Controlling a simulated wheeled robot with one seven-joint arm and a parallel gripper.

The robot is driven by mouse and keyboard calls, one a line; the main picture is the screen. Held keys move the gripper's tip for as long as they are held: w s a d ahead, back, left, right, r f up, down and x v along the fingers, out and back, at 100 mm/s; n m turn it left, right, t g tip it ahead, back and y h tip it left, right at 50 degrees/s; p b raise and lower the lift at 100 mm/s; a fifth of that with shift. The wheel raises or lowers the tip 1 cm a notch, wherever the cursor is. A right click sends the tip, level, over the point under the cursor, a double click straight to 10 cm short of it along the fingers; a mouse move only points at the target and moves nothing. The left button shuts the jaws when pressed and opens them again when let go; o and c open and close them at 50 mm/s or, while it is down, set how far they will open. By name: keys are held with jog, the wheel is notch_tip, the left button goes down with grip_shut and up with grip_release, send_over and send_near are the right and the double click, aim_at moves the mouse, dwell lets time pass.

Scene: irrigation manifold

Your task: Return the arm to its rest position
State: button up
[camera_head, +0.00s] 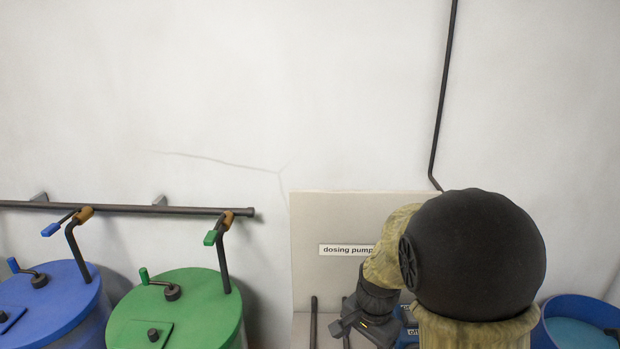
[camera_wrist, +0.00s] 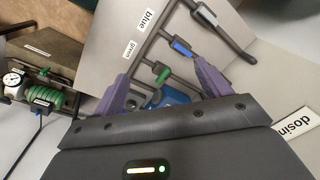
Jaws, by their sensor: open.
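My gripper (camera_wrist: 165,84) shows in the wrist view with its two purple fingers spread apart and nothing held between them. Beyond the fingers are a green-handled valve (camera_wrist: 161,73) and a blue-handled valve (camera_wrist: 181,47) on a dark pipe; neither appears gripped. In the head view my arm, with a large black joint and beige sleeves, reaches down at the lower right. Its dark wrist end is low, in front of the grey dosing pump panel (camera_head: 320,230). The fingertips cannot be made out there.
In the head view a blue tank (camera_head: 45,310) and a green tank (camera_head: 195,305) stand at lower left under a dark pipe (camera_head: 140,209). A blue tub (camera_head: 575,308) is at lower right.

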jog(key=s+d+n+t, duration=0.1)
jog(key=s+d+n, duration=0.3)
jog(key=s+n, duration=0.5)
jog(key=shift+s+r+t, duration=0.25)
jog(key=shift+r+t, duration=0.15)
jog(key=shift+r, duration=0.05)
jog(key=shift+s, duration=0.1)
dwell(0.4)
